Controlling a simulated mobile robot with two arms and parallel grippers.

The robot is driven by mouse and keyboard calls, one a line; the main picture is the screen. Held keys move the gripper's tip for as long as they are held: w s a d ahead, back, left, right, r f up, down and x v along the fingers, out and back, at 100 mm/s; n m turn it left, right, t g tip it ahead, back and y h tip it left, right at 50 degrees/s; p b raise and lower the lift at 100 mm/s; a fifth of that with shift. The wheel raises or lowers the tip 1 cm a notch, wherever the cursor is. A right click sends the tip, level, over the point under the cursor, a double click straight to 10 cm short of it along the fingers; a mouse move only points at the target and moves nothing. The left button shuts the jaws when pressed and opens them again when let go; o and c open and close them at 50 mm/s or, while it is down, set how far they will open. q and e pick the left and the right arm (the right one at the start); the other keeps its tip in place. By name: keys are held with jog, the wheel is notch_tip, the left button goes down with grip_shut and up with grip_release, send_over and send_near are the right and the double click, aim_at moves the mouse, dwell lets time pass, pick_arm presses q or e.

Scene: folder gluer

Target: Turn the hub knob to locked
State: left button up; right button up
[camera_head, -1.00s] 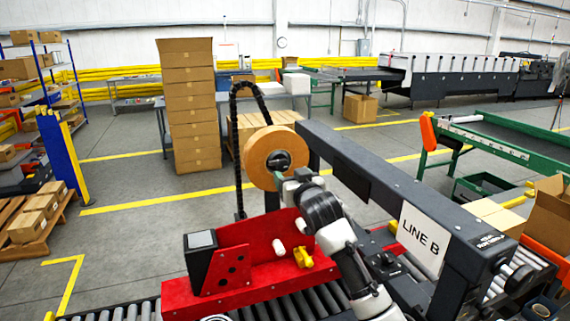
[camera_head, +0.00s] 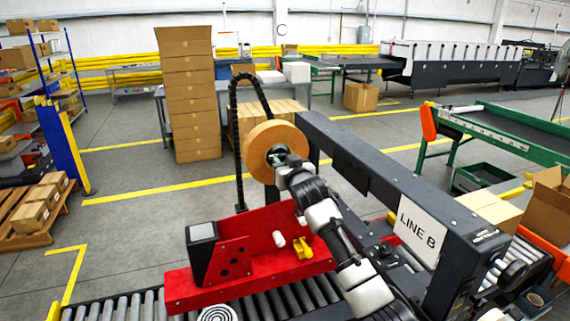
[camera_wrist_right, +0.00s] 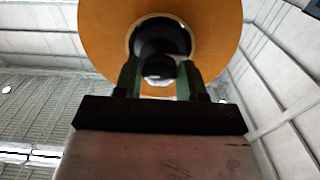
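The tape roll (camera_head: 262,138), orange-tan with a dark hub, stands upright above the red machine frame. The dark hub knob (camera_wrist_right: 158,66) is at the centre of the roll (camera_wrist_right: 100,35) in the right wrist view. My right gripper (camera_head: 278,158) is at the hub and hides most of it in the head view. In the right wrist view its two green fingers (camera_wrist_right: 159,72) are apart, one on each side of the knob. I cannot tell whether they touch it. Any lock marking is not readable. My left gripper is not in view.
The red frame (camera_head: 262,238) carries a yellow knob (camera_head: 303,247) and a white peg below my right arm. The dark LINE B beam (camera_head: 360,160) runs close on the right. A black cable chain (camera_head: 238,150) rises left of the roll. Rollers (camera_head: 120,308) lie in front.

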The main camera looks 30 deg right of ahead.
jog(key=c, duration=0.3)
jog(key=shift+n, duration=0.3)
jog(key=shift+d+n, duration=0.1)
jog(key=shift+n, duration=8.6)
jog(key=o, duration=0.9)
